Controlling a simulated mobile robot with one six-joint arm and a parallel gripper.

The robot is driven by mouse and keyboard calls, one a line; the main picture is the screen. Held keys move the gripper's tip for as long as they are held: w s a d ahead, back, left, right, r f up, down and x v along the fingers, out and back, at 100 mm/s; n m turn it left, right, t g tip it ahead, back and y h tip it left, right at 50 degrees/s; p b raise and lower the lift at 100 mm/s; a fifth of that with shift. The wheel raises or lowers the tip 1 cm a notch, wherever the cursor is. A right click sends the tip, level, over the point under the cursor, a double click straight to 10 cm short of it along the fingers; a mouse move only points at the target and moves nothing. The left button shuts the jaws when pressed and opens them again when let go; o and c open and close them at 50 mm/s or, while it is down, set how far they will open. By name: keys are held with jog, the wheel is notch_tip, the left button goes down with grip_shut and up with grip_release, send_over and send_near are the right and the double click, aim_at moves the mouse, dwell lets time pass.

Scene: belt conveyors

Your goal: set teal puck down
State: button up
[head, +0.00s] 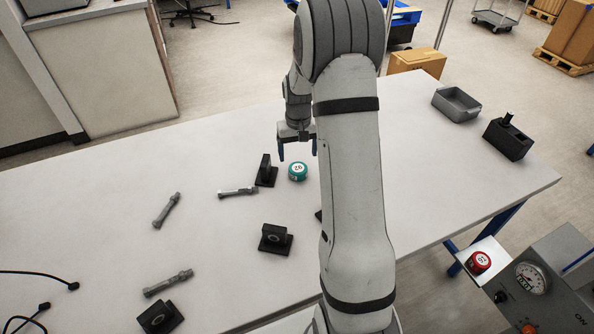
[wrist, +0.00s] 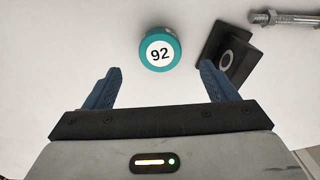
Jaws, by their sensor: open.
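The teal puck (head: 298,171) sits on the white table with its white numbered face up. In the wrist view the teal puck (wrist: 160,50) shows the number 92 and lies beyond my fingertips, between their lines. My gripper (head: 298,150) is open and empty, a little above the table by the puck. In the wrist view my gripper (wrist: 158,72) has its two blue fingers wide apart, and neither touches the puck.
A black bracket (head: 266,171) stands just left of the puck, with a bolt (head: 238,191) beside it. Another black bracket (head: 275,239) is nearer. A grey bin (head: 457,104) and black block (head: 508,139) stand at right. A red puck (head: 479,262) sits by the gauge panel.

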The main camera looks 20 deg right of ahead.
aim_at(298, 167)
notch_tip(298, 167, down, 6)
jog(key=shift+w+r+p, duration=0.1)
jog(key=shift+p, duration=0.7)
jog(key=shift+c, duration=0.3)
jog(key=c, duration=1.1)
